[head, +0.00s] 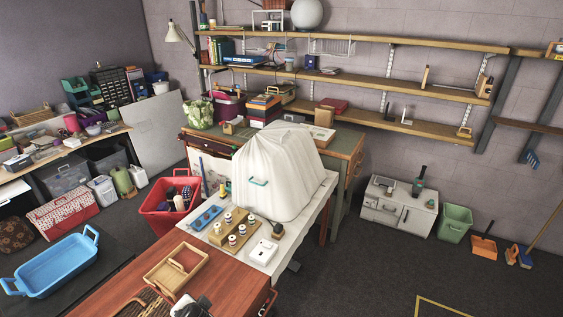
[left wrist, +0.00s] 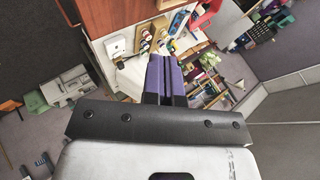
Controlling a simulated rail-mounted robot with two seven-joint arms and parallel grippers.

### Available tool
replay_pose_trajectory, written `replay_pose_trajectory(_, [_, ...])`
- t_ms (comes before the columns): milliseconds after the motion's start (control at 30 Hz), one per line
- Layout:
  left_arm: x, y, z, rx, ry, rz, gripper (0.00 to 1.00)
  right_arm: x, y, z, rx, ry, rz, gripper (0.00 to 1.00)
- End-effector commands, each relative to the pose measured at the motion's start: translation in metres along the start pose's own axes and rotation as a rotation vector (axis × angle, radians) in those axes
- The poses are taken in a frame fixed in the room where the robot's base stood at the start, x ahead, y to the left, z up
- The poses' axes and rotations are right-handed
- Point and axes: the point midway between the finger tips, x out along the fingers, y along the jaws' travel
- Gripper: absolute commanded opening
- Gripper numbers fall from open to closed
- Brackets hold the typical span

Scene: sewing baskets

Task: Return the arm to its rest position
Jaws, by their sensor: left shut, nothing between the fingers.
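My left gripper (left wrist: 166,80) shows in the left wrist view. Its two dark, purple-faced fingers are together with nothing between them. It is in the air, with the tables and floor beyond it. A small black-and-white shape at the bottom edge of the head view may be part of my arm; I cannot tell. My right gripper is in neither view.
A reddish wooden table (head: 111,289) with a wooden tray (head: 158,271) stands at the bottom. Beyond it, a white table holds spools on a wooden stand (head: 222,239) and a large white covered bundle (head: 268,165). Grey floor (head: 370,270) is clear at right.

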Motion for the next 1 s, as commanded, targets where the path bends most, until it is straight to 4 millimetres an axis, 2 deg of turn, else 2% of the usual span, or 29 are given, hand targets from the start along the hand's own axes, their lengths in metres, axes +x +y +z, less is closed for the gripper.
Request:
replay_pose_trajectory(33, [-0.025,-0.005,-0.013,-0.038,0.076,0.020,0.00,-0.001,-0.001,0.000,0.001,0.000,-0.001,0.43])
replay_pose_trajectory(67, [-0.038,-0.005,-0.017,-0.060,0.112,0.036,0.00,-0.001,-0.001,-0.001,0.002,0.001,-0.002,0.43])
replay_pose_trajectory(167, [-0.077,-0.002,-0.015,-0.134,0.212,0.098,0.00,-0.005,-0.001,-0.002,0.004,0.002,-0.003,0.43])
replay_pose_trajectory(267, [-0.112,0.007,0.004,-0.219,0.277,0.169,0.00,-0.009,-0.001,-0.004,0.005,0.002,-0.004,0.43])
replay_pose_trajectory(400, [-0.144,0.024,0.049,-0.329,0.288,0.254,0.00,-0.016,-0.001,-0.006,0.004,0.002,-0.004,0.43])
replay_pose_trajectory(567, [-0.163,0.050,0.114,-0.429,0.203,0.327,0.00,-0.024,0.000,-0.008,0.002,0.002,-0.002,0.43])
replay_pose_trajectory(700, [-0.166,0.082,0.170,-0.470,0.064,0.386,0.00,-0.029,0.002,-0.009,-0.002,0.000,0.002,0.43])
replay_pose_trajectory(800, [-0.169,0.108,0.204,-0.477,-0.034,0.429,0.00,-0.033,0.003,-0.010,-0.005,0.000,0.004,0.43])
replay_pose_trajectory(1000, [-0.182,0.143,0.247,-0.464,-0.152,0.490,0.00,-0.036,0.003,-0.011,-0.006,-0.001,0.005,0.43])
